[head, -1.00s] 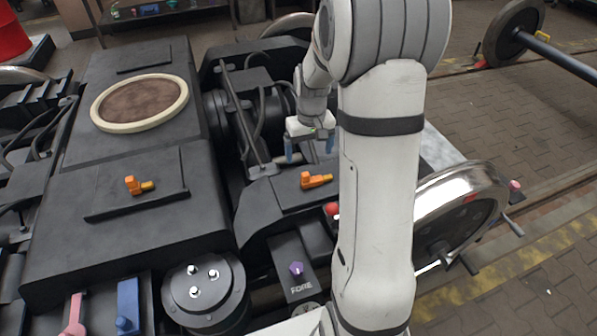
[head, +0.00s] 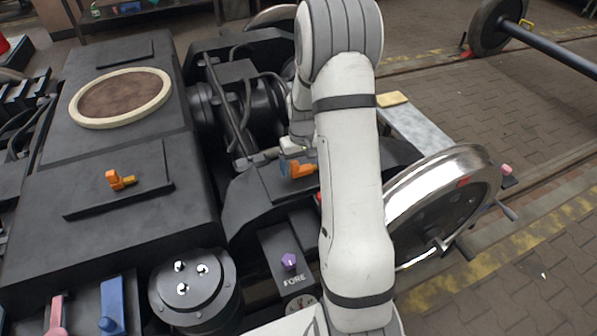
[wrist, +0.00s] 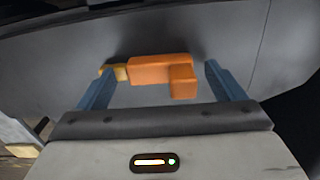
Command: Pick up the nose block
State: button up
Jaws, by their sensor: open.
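An orange block with a yellow nose (head: 302,170) lies on a dark flat part of the bogie, partly behind my arm. In the wrist view, the orange block (wrist: 158,70) lies between my two blue fingers, its yellow nose toward the left finger. My gripper (wrist: 160,72) is open around it, with a gap on the right; contact on the left cannot be told. In the head view my gripper (head: 292,158) is low at the block, mostly hidden by the arm. A similar orange block with a yellow nose (head: 119,180) lies on the left plate.
A purple knob (head: 289,261) stands on a box marked FORE in front. A shiny wheel (head: 440,205) is right of my arm. Dark cables (head: 238,115) run left of the gripper. A pale slab with a yellow piece (head: 393,99) lies behind the arm.

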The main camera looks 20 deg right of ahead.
jog(key=c, duration=1.1)
jog(key=shift+r, duration=0.15)
